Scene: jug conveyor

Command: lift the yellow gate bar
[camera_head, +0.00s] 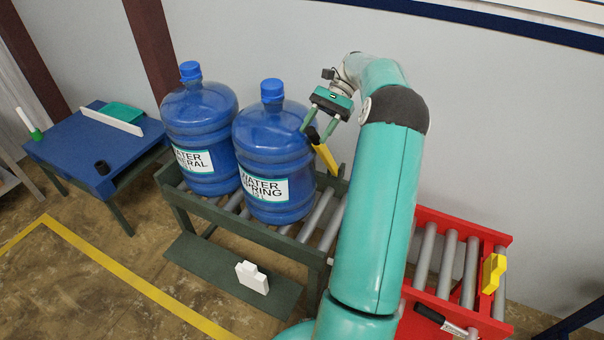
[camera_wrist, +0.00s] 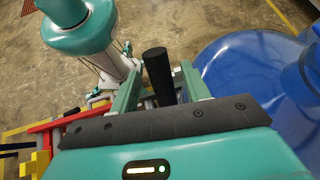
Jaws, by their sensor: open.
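The yellow gate bar (camera_head: 326,158) shows in the head view behind the right blue jug, at the end of the green roller conveyor; my arm and the jug hide part of its surroundings. A black grip (camera_head: 312,135) is at its upper end. My gripper (camera_head: 319,124) is open, its two green fingers pointing down at the grip. In the wrist view the black grip (camera_wrist: 158,75) stands between the fingers of my gripper (camera_wrist: 160,88), with a gap visible on the right side. I cannot tell whether either finger touches it.
Two blue water jugs (camera_head: 200,130) (camera_head: 272,150) stand upright on the green conveyor (camera_head: 235,232), the right one close to my gripper. A red roller section (camera_head: 462,222) with a yellow block (camera_head: 493,273) is at right. A blue table (camera_head: 95,150) is at left. A white block (camera_head: 252,277) lies in front.

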